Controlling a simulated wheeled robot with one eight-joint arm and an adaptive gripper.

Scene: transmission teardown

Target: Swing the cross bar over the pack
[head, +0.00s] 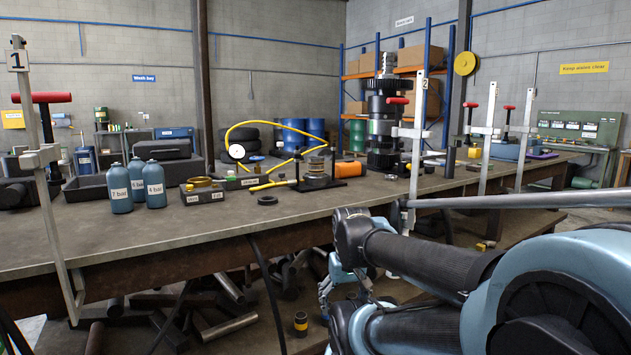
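The pack (317,172) looks like a short stack of ring-shaped plates, standing on a black fixture with upright posts on the bench. A yellow bar-like piece (268,186) lies to its left, pointing toward the fixture. I cannot tell whether this is the cross bar or where the cross bar sits. My blue and black arm fills the lower right. What seems to be my gripper (328,290) is small and low, in front of the bench edge and well below the pack. Its fingers cannot be made out, nor whether it holds anything.
The bench (200,227) carries blue bottles (137,186), a gauge (237,152) with a yellow hose arching near the pack, and a tall gear stack (383,120). Upright clamps (45,155) stand along its front edge. A long grey rod (520,200) crosses at right.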

